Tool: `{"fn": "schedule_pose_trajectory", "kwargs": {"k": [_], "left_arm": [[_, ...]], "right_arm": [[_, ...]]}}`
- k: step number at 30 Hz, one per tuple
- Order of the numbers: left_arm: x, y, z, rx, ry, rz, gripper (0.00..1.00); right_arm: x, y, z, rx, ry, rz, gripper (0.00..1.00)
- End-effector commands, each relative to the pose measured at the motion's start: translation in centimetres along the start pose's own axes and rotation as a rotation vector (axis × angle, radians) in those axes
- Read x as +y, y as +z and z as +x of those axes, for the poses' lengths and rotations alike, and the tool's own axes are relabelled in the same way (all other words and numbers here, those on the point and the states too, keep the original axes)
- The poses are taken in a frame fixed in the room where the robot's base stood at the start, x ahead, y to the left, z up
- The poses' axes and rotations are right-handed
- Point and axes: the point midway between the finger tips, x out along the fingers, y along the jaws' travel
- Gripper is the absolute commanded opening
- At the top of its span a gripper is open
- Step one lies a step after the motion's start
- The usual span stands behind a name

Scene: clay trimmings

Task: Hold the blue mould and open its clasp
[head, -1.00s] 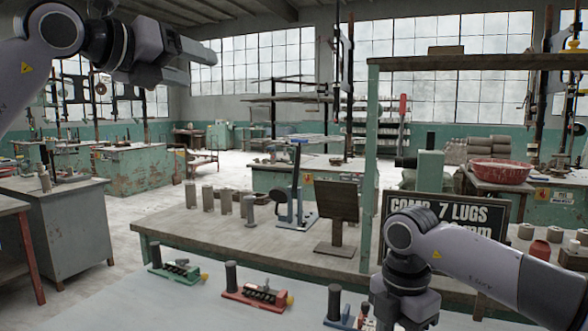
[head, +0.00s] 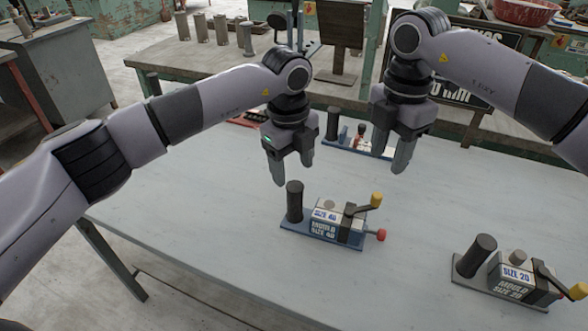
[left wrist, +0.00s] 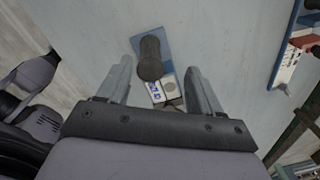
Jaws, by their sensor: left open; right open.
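The blue mould (head: 320,231) stands on the pale table; its block is labelled "MOULD SIZE 40". A black upright post (head: 294,202) rises at its left end. At its right end are a black clasp lever with a yellow knob (head: 376,200) and a red knob (head: 381,235). My left gripper (head: 292,174) is open above the post, apart from it. In the left wrist view, the post (left wrist: 150,58) shows between the fingers of the left gripper (left wrist: 157,68). My right gripper (head: 391,163) is open and empty, above and behind the mould's right end.
Another mould (head: 505,275), grey and labelled "SIZE 20", stands at the front right. A second blue-based fixture (head: 345,144) stands behind, partly hidden by my right gripper. A red one (head: 246,119) is mostly hidden behind my left arm. The table's front middle is clear.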

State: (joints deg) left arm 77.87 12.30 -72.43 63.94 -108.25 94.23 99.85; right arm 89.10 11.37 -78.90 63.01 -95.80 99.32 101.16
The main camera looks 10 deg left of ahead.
Motion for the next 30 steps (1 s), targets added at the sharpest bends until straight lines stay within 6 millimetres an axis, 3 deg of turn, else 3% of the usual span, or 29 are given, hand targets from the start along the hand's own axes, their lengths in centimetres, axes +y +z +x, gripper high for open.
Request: {"fn": "schedule_pose_trajectory", "kwargs": {"k": [6, 18, 30], "left_arm": [[0.9, -1.3, 2.5, 0.004, 0.069, -0.042, 0.65], [1.3, -1.3, 7.8, 0.004, 0.068, -0.042, 0.65], [1.3, -1.3, 8.9, 0.003, 0.065, -0.039, 0.65]], "right_arm": [[0.0, 0.0, 0.0, 0.0, 0.0, 0.0, 0.43], [0.0, 0.0, 0.0, 0.0, 0.0, 0.0, 0.43], [0.0, 0.0, 0.0, 0.0, 0.0, 0.0, 0.43]]}}
